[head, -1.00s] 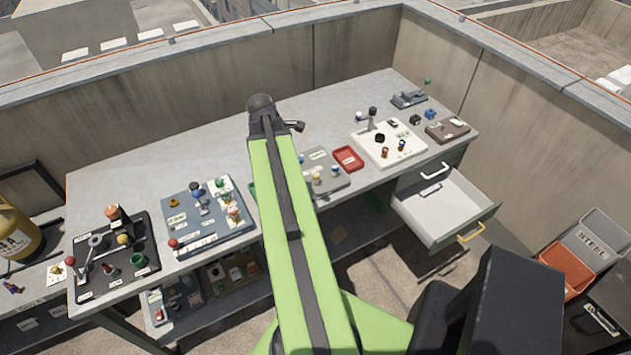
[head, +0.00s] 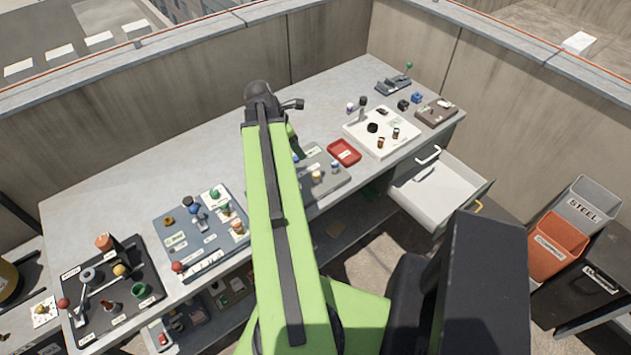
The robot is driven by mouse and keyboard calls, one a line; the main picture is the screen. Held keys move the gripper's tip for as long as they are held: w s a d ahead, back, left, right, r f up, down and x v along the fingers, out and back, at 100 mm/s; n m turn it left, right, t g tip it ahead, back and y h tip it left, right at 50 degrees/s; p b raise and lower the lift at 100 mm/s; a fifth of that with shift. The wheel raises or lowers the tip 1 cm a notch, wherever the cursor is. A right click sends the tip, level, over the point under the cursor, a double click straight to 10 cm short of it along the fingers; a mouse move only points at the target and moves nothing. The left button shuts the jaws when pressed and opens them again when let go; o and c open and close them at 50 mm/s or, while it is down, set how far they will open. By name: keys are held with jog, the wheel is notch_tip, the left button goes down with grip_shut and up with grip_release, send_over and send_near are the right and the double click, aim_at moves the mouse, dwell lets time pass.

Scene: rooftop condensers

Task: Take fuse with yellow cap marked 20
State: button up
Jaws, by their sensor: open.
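No mark 20 can be read on any part at this size. A small yellow-capped piece (head: 316,176) stands on the grey panel (head: 338,181) in the middle of the bench, just right of my green arm; I cannot tell whether it is the fuse. A blue-topped piece stands to its right (head: 335,167). A yellow round top (head: 120,270) also shows on the black tray (head: 150,290) at the left. My raised arm covers the left part of the grey panel. My gripper is hidden behind the arm.
A blue-grey panel (head: 172,255) with several coloured parts lies left of my arm. A red tray (head: 344,152) and a white tray (head: 360,142) lie to the right. An open drawer (head: 440,205) juts out at the bench's right front. Bins (head: 556,248) stand farther right.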

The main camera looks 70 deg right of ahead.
jog(key=b, duration=0.9)
send_over(316, 173)
jog(key=w+a, duration=0.1)
jog(key=w, duration=0.1)
notch_tip(316, 173, down, 10)
jog(key=shift+a+f, duration=0.15)
jog(key=shift+f, duration=0.1)
jog(key=shift+s+r, duration=0.1)
jog(key=b+x, duration=0.5)
jog(key=shift+s+a+f, duration=0.1)
jog(key=shift+a+f, duration=0.1)
jog(key=shift+f, duration=0.05)
jog(key=shift+r, duration=0.2)
grip_shut()
